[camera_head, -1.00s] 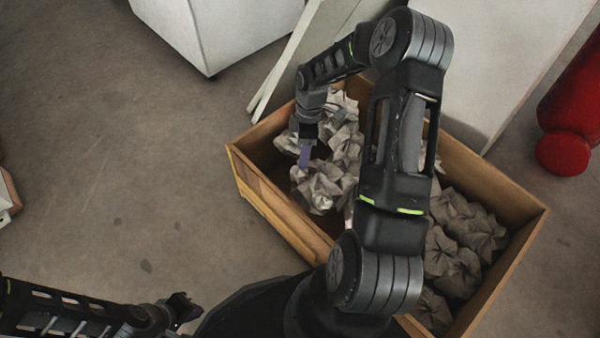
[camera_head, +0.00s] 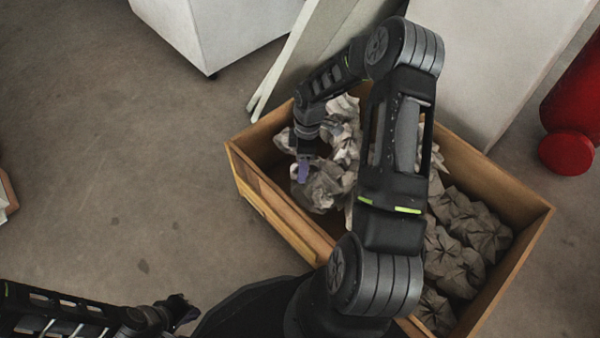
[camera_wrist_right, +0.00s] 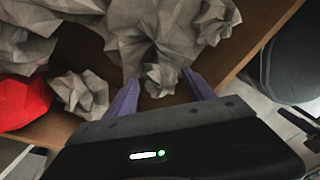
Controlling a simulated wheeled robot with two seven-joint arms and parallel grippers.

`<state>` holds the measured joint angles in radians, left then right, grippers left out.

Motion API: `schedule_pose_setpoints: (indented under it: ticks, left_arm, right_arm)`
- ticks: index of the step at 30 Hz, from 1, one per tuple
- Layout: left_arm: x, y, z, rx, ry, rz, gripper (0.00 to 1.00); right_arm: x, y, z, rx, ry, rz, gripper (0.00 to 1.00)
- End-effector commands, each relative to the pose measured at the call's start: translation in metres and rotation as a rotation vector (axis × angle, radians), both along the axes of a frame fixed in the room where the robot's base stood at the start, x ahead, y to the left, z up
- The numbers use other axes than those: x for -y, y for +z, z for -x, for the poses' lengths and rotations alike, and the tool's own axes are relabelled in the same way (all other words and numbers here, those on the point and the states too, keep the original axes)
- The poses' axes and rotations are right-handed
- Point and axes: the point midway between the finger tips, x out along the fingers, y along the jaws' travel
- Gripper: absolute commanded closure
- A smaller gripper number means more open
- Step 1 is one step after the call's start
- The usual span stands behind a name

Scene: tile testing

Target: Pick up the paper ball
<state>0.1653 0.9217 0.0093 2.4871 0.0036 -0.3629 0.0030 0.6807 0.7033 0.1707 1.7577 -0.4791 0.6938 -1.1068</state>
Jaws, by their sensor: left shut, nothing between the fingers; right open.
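Crumpled grey paper balls lie in a wooden box (camera_head: 285,212) in the head view. My right gripper (camera_head: 303,174), with purple fingers, is down inside the box beside a pale paper ball (camera_head: 325,188). In the right wrist view my right gripper (camera_wrist_right: 160,88) is open. A small paper ball (camera_wrist_right: 160,78) shows between its fingertips, with a larger paper ball (camera_wrist_right: 150,35) just beyond. I cannot tell whether the fingers touch either. My left gripper (camera_head: 184,308) is shut and empty, outside the box at the lower left.
A red faceted thing (camera_wrist_right: 25,102) lies among the paper at the left of the wrist view. The box walls stand close around the right gripper. Pale panels (camera_head: 285,62) and a white cabinet (camera_head: 215,35) stand behind. A red cylinder (camera_head: 575,105) is at the right.

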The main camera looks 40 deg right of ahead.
Motion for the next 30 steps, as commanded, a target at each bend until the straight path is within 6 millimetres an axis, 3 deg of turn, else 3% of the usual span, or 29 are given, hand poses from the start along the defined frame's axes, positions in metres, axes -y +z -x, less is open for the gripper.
schedule_pose_setpoints:
  ticks: [4,23,30]
  left_arm:
    - [-0.0017,-0.0073,-0.0017,0.003,0.005,-0.003,1.0]
    - [-0.0019,-0.0063,-0.002,0.003,0.005,-0.003,1.0]
    - [-0.0018,-0.0063,-0.0019,0.003,0.005,-0.003,1.0]
  right_arm:
    - [-0.0027,-0.0179,0.0008,-0.001,-0.001,-0.001,0.38]
    - [-0.0028,-0.0179,0.0006,0.001,-0.001,0.001,0.38]
    - [-0.0028,-0.0179,0.0006,0.001,-0.001,0.001,0.58]
